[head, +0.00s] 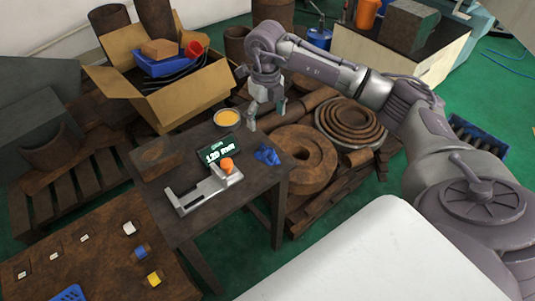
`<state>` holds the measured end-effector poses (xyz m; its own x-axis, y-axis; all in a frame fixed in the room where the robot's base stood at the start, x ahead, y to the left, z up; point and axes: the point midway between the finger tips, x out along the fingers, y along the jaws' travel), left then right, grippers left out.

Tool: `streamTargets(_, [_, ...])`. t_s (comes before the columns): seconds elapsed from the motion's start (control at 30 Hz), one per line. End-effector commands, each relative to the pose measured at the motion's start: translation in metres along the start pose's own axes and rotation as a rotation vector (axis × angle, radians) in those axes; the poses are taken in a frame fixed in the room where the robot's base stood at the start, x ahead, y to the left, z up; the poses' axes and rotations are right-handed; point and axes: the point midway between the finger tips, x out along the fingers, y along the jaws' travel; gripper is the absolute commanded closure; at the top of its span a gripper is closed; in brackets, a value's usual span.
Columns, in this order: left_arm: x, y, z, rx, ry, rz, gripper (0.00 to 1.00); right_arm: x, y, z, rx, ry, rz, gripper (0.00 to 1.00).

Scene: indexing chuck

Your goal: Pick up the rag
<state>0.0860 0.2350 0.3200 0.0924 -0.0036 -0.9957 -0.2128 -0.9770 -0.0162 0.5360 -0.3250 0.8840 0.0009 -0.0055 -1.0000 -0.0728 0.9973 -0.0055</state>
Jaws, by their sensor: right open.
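The rag (266,155) is a small crumpled blue cloth on the right part of the dark work table (165,212), near the table's right edge. My right gripper (266,115) hangs from the arm that comes in from the right. It is open and empty, with its fingers pointing down. In the picture it sits just above the rag, apart from it. Its exact height over the table is hard to tell. My left gripper does not show.
A grey fixture (205,191) with an orange knob (227,165) stands left of the rag, by a display reading 120 mm (220,149). A yellow-filled bowl (227,118) is at the table's back. Rusty rings (350,120) and a cardboard box (185,103) lie beyond.

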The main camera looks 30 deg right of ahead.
Motion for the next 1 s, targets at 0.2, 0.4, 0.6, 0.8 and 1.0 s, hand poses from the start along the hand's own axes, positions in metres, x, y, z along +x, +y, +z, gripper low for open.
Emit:
streamTargets(0.2, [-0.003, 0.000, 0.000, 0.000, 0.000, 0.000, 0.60, 0.045, 0.002, -0.002, -0.003, 0.006, 0.002, 0.14])
streamTargets(0.4, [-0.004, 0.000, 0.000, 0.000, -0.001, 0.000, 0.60, 0.073, 0.002, -0.001, -0.004, 0.002, 0.004, 0.14])
streamTargets(0.6, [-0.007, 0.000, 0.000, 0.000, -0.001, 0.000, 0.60, 0.087, 0.003, -0.004, -0.006, 0.003, 0.005, 0.14])
streamTargets(0.8, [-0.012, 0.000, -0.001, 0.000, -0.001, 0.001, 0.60, 0.117, 0.002, -0.009, -0.005, 0.004, 0.006, 0.14])
streamTargets(1.0, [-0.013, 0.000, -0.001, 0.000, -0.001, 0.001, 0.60, 0.132, 0.002, -0.008, -0.006, 0.001, 0.005, 0.14])
